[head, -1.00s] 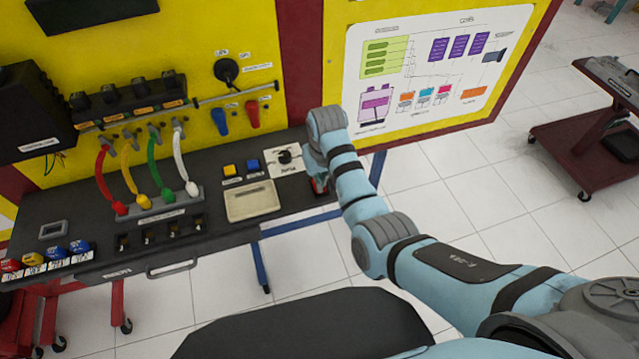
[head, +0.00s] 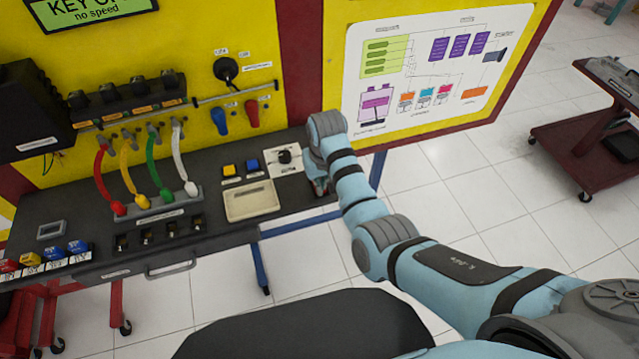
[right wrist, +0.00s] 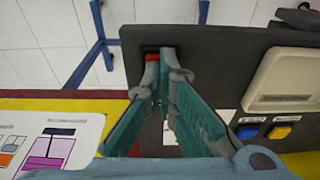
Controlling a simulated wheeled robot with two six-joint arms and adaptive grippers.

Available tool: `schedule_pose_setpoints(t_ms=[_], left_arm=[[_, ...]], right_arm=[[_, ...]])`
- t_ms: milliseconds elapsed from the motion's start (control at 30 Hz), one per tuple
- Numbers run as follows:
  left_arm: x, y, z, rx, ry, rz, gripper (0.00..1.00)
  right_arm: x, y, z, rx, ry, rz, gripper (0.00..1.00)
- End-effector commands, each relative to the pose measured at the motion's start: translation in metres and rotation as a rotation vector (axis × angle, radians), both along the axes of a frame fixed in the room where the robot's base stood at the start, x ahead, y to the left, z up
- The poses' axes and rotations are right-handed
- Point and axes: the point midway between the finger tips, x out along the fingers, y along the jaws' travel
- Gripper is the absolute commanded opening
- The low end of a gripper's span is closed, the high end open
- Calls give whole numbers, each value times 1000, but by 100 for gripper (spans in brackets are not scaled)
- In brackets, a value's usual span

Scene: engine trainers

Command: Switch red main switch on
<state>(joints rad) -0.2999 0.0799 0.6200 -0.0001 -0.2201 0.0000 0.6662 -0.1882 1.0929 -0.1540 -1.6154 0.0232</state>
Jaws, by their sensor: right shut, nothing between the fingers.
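The red main switch (right wrist: 151,57) shows as a small red part in a dark recess at the panel edge in the right wrist view, partly hidden by my fingers. In the head view my right arm and gripper cover it. My right gripper (right wrist: 160,66) is shut and empty, its fingertips right at the red switch; I cannot tell if they touch it. The gripper also shows in the head view (head: 320,188), low at the right end of the black bench (head: 218,224). The display (head: 90,10) at the top left is lit green and reads "KEY O… no speed". My left gripper is out of view.
A black rotary knob on a white plate (head: 285,159), yellow and blue buttons and a beige tray (head: 252,203) lie left of my gripper. Colored cables (head: 105,178) stand further left. A yellow panel with a diagram board (head: 430,70) rises behind.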

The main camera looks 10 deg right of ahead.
Motion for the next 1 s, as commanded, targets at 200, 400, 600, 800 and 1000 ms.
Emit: schedule_pose_setpoints(t_ms=[200,400,600,800,1000], left_arm=[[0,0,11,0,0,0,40],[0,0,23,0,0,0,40],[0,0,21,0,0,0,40],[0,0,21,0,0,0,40],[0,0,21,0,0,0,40]], right_arm=[[0,0,11,0,0,0,0],[1,0,34,0,-3,0,0],[0,0,56,1,-1,0,0],[0,0,70,1,0,0,0],[0,0,70,0,1,0,0]])
